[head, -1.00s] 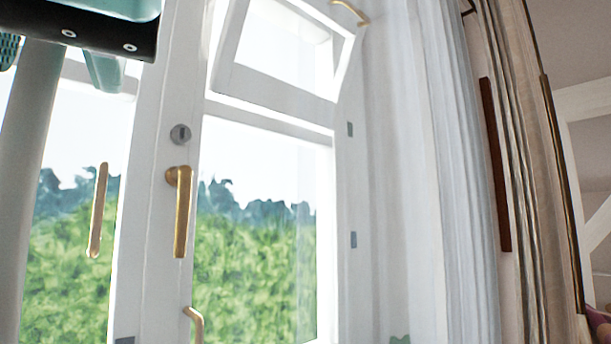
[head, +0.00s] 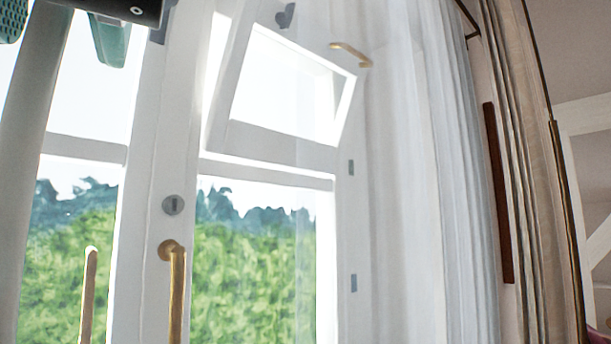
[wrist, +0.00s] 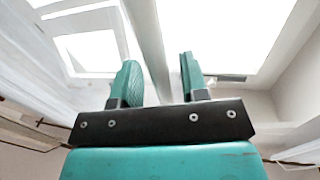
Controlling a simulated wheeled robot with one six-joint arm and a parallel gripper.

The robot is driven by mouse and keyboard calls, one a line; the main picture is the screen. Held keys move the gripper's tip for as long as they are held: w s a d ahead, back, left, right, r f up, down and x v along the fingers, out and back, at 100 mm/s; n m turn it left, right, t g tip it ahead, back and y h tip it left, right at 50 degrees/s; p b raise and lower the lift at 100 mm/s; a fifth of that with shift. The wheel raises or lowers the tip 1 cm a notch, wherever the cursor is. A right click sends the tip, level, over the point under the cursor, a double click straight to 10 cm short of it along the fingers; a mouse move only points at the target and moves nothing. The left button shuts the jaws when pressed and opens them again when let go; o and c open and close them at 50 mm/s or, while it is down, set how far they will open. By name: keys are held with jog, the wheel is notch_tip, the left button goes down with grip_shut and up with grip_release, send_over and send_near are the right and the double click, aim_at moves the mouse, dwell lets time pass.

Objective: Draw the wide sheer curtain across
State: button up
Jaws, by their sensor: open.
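The white sheer curtain (head: 455,170) hangs in folds at the right of the window in the head view, with a thin translucent part reaching over the right edge of the right pane. Pale folds at the left of the wrist view (wrist: 28,88) look like the same cloth. My gripper (head: 62,42) is at the top left of the head view, partly cut off, well left of the curtain folds. In the wrist view its two teal fingers (wrist: 160,80) are apart. A pale pole shows between them; whether it lies between or beyond the fingers I cannot tell.
A tilted-open upper window (head: 285,90) has a brass handle (head: 350,52) near the sheer. Brass handles (head: 177,290) are on the lower frames. A dark red-brown upright bar (head: 498,190) and a beige curtain (head: 530,170) stand at the right.

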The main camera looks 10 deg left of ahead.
notch_tip(320, 180, up, 8)
jog(key=p, duration=0.5)
jog(key=shift+f, duration=0.15)
